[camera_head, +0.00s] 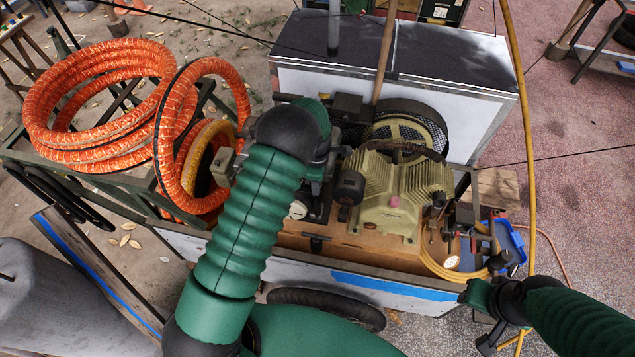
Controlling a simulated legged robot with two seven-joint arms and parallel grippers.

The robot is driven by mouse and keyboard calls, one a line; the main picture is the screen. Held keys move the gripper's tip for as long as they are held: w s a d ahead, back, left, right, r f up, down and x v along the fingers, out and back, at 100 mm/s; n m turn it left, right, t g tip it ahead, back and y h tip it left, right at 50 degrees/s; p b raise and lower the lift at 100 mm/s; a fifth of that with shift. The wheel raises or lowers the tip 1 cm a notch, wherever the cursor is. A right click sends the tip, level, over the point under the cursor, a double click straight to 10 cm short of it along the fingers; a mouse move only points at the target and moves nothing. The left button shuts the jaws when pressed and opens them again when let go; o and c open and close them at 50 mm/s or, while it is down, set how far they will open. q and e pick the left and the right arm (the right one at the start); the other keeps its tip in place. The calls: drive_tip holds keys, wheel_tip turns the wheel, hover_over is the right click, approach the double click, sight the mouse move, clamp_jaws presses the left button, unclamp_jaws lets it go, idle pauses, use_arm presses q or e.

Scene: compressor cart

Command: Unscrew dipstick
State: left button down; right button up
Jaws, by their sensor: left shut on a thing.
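The tan compressor (398,195), with ribbed cylinders and a pink cap, sits on the cart's wooden deck (375,252). My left gripper (318,215) is beside its left side, beyond my bent green arm, pointing down among dark fittings. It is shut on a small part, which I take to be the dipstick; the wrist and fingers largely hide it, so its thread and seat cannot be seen. My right gripper (488,335) is low at the right, outside the cart's front corner and apart from the compressor. Its fingers are too small and dark to read.
Orange hose coils (100,100) hang on a rack at the left. A dark-topped white box (395,60) stands behind the compressor. A black flywheel guard (405,122), yellow hose (530,150) and blue tray (508,240) are close by. Open paving lies right.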

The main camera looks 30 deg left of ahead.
use_arm(q)
drive_tip(key=shift+n, duration=0.3)
drive_tip(key=shift+w+a+r+p, duration=0.1)
drive_tip(key=shift+w+r+p, duration=0.1)
drive_tip(key=shift+r+p, duration=0.4)
drive_tip(key=shift+w+a+r+p, duration=0.15)
drive_tip(key=shift+r+p, duration=0.25)
drive_tip(key=shift+r, duration=0.7)
drive_tip(key=r+p, duration=0.3)
drive_tip(key=r, duration=0.1)
drive_tip(key=shift+s+d, duration=0.25)
drive_tip(key=shift+s, duration=0.15)
drive_tip(key=shift+w+r+p, duration=0.2)
drive_tip(key=shift+r+p, duration=0.75)
drive_tip(key=shift+r, duration=0.2)
wheel_tip(320, 180, up, 12)
drive_tip(key=p, duration=0.7)
drive_tip(key=shift+s+r, duration=0.15)
